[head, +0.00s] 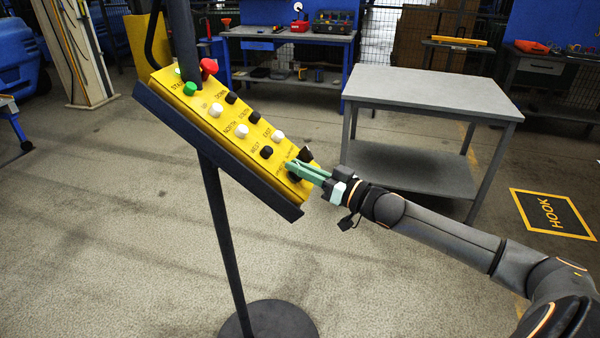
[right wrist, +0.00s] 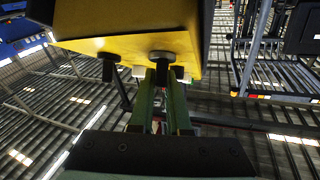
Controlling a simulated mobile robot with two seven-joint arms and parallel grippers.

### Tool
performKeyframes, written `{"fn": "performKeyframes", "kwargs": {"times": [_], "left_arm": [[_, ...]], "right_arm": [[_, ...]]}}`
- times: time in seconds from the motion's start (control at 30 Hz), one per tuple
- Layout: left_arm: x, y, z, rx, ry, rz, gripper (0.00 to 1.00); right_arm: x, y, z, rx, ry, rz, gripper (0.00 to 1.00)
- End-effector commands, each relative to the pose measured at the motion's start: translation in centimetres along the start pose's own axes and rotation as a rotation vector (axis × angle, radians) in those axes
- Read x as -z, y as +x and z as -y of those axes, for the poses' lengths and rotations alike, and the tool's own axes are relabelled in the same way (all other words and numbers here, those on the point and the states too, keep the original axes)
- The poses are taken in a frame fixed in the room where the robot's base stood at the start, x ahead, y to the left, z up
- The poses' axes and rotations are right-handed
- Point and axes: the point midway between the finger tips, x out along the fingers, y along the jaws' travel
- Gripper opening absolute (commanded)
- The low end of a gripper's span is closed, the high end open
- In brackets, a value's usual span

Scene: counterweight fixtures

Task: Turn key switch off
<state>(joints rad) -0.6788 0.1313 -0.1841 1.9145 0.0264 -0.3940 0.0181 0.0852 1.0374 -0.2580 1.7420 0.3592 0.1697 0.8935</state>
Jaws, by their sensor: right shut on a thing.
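The yellow control box (head: 232,130) sits tilted on a dark stand, with white, black, green and red controls on its face. My right gripper (head: 291,167), with green fingers, is at the box's lower right end. In the right wrist view my gripper (right wrist: 162,95) has its fingers on either side of a dark knob, the key switch (right wrist: 162,57), and is shut on it. Another black knob (head: 305,154) shows just beside the fingers in the head view. The fingers partly hide the switch, so its turn position cannot be told. My left gripper is not in view.
The stand's round base (head: 270,320) is on the floor below the box. A grey table (head: 430,92) stands behind my right arm. A floor mat marked HOOK (head: 552,213) lies at right. Workbenches line the back. The floor at left is open.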

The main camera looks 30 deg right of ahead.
Motion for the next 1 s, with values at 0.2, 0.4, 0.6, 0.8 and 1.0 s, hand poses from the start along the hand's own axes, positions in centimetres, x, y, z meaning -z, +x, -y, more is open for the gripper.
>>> {"fn": "performKeyframes", "kwargs": {"times": [0.2,0.4,0.6,0.8,1.0], "left_arm": [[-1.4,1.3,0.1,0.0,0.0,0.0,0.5],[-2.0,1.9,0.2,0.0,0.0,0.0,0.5],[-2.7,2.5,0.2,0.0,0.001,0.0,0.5],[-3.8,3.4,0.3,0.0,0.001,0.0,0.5],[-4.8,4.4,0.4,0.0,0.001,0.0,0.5]], "right_arm": [[-0.1,0.0,-0.3,0.175,-0.118,0.0,0.0],[-0.1,0.1,-0.2,0.337,-0.211,-0.001,0.0],[-0.1,0.1,-0.1,0.5,-0.305,-0.002,0.0],[-0.2,0.1,0.0,0.654,-0.397,-0.003,0.0],[-0.3,0.1,0.1,0.783,-0.471,-0.003,0.0]]}}
